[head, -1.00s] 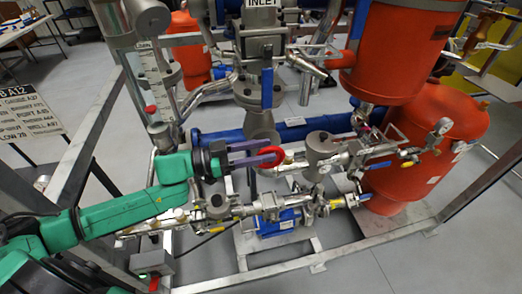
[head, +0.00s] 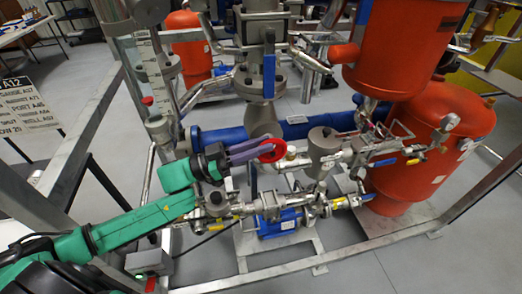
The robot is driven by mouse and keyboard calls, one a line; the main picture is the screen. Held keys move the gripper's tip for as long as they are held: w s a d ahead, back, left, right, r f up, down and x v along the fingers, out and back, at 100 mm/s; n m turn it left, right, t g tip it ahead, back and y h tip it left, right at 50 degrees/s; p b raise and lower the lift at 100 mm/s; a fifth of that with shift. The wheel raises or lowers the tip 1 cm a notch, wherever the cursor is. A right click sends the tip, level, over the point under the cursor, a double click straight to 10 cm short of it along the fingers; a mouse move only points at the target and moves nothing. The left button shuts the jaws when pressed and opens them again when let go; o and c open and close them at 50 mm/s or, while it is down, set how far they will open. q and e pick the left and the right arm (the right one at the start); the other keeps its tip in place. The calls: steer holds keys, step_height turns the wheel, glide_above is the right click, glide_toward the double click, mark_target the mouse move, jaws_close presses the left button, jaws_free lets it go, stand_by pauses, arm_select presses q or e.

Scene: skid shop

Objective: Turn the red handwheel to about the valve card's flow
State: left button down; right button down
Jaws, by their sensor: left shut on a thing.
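The red handwheel (head: 273,150) is a ring on the pipework in the middle of the skid. My left gripper (head: 262,150), with purple-grey fingers on a green arm, is shut on the wheel's left rim. A clear flow tube with a scale (head: 150,62) stands at the upper left, with a red mark low on it. A black and white card (head: 30,105) with lines of text stands at the far left; its top reads "A12" and its flow line is cut off and too small to read surely. My right gripper is not in view.
Grey frame rails (head: 245,278) run across the front and both sides. Orange tanks (head: 432,135) stand at the right. A blue lever (head: 269,75) is above the wheel, and blue and yellow valve handles (head: 384,162) are to its right.

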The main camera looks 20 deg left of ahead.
arm_select(q)
steer(key=f+t+h+b, duration=0.1)
steer(key=b, duration=0.1)
steer(key=shift+s+a+h+b, duration=0.1)
steer(key=shift+h+b, duration=0.2)
steer(key=shift+b, duration=0.1)
steer(key=shift+a+t+h+b, duration=0.1)
steer(key=shift+t+h+b, duration=0.2)
steer(key=shift+h+b, duration=0.3)
steer(key=c, duration=0.8)
jaws_free()
steer(key=b+v, duration=0.3)
steer(key=v, duration=1.1)
steer(key=shift+s+a, duration=0.25)
